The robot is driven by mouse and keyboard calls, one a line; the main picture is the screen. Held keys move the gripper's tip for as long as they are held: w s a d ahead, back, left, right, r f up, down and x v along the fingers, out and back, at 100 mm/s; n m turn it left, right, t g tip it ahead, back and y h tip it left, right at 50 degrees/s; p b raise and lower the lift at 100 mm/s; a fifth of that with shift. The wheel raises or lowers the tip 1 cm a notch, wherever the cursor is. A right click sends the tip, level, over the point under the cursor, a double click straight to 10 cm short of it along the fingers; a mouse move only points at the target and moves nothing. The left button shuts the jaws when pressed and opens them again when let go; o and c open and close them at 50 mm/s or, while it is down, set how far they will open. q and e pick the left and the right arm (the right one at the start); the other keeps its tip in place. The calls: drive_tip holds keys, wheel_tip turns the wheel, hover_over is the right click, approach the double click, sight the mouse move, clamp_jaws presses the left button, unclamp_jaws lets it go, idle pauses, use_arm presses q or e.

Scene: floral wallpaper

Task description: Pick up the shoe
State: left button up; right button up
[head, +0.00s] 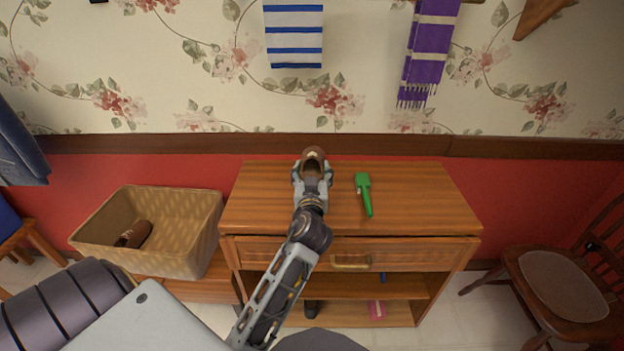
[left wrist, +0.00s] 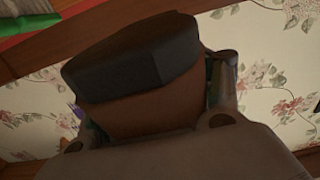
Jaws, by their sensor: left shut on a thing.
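A brown shoe (head: 315,160) shows at the tip of my left gripper (head: 313,175), over the back part of the wooden cabinet top. In the left wrist view the shoe (left wrist: 140,105) is large and close, brown with a dark sole or heel part, between the fingers of my left gripper (left wrist: 150,110). The gripper is shut on it. Most of the shoe is hidden by the gripper in the head view. Whether it touches the cabinet top cannot be told. Another brown shoe-like item (head: 134,234) lies in the woven basket. My right gripper is not in view.
A green brush-like item (head: 364,193) lies on the cabinet top (head: 425,200), right of the gripper. The basket (head: 190,255) stands to the left. A wooden chair (head: 565,285) stands at right. Striped towel (head: 294,35) and purple scarf (head: 428,50) hang on the wall.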

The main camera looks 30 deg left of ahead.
use_arm(q)
drive_tip(key=shift+r, duration=0.7)
